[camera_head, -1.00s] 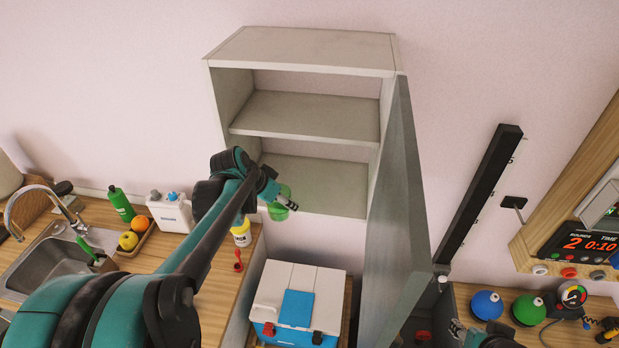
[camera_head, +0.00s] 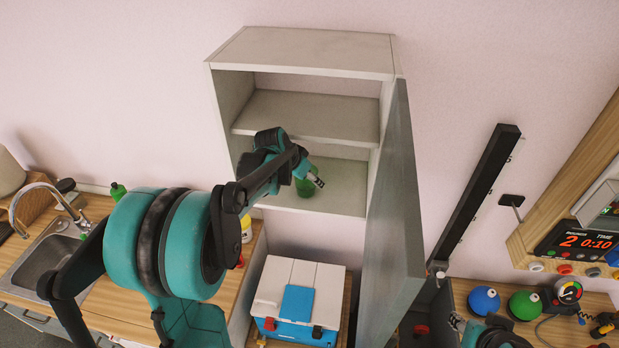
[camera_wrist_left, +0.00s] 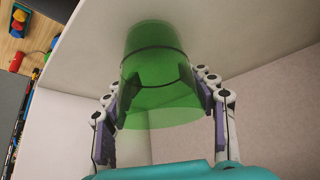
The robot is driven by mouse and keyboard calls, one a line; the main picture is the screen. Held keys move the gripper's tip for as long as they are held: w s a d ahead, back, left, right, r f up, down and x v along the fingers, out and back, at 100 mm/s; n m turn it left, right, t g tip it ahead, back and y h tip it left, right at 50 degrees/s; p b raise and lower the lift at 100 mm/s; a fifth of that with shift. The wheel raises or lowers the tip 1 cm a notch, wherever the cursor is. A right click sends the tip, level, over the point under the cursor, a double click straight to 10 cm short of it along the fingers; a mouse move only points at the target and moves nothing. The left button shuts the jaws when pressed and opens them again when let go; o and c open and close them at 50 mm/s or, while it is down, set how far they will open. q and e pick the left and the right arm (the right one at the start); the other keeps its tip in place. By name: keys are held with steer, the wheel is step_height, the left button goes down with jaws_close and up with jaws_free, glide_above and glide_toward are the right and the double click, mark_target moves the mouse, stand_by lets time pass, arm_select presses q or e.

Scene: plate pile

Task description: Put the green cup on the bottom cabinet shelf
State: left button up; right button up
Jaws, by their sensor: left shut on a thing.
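The green cup (camera_head: 306,184) is translucent and is at the bottom shelf (camera_head: 330,202) of the open wall cabinet (camera_head: 315,52). My left gripper (camera_head: 311,178) reaches into the cabinet's lower compartment and is shut on the cup. In the left wrist view the cup (camera_wrist_left: 158,75) stands between the two fingers (camera_wrist_left: 160,100), against or close to a pale surface; I cannot tell whether it touches. My right gripper (camera_head: 457,322) shows only in part at the bottom right, and its fingers are too small to read.
The cabinet door (camera_head: 397,230) stands open on the right of the compartments. The middle shelf (camera_head: 310,116) lies above the cup and is empty. A blue and white cooler (camera_head: 297,300) stands below. The counter with the sink (camera_head: 50,255) is at left.

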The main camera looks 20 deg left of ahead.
arm_select(q)
steer(key=shift+f, duration=0.15)
steer(key=o, duration=1.2)
